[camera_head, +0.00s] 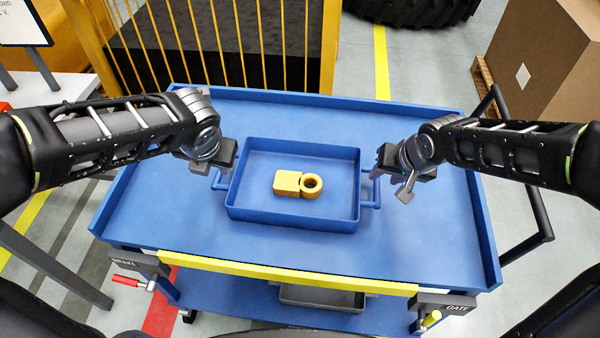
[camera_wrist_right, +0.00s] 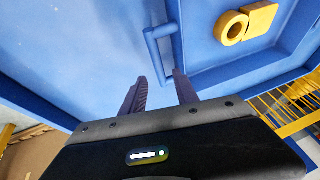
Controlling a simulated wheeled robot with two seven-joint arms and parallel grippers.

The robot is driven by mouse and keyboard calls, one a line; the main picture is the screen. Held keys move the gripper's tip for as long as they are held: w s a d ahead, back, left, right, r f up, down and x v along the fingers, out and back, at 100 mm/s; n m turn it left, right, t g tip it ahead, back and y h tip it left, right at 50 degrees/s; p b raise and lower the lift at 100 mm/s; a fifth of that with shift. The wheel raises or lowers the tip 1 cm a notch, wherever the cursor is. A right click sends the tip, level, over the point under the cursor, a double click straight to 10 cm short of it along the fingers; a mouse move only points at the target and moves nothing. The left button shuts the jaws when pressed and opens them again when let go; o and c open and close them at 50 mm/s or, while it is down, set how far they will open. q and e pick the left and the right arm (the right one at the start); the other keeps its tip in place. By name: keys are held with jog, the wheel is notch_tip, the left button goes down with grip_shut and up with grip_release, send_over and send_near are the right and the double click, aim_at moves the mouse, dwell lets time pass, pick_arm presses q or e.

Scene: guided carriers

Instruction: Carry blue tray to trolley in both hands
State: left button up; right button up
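The blue tray (camera_head: 290,219) is a shallow open box with a bar handle on its left and right ends. It rests flat on the top of the blue trolley (camera_head: 400,253), with a yellow part (camera_head: 297,184) inside; the tray also shows in the right wrist view (camera_wrist_right: 235,77). My left gripper (camera_head: 215,170) is right by the tray's left handle; its fingers are mostly hidden. My right gripper (camera_head: 388,182) is at the right handle, fingers apart. In the right wrist view the handle (camera_wrist_right: 160,50) lies ahead of the open fingertips (camera_wrist_right: 160,77).
The trolley top has a low raised rim and is clear around the tray. A yellow barred cage (camera_head: 240,45) stands behind it. A cardboard box (camera_head: 545,60) on a pallet is at the back right.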

jog(key=v, duration=0.5)
jog(key=shift+s+r, duration=0.15)
jog(key=shift+r, duration=0.25)
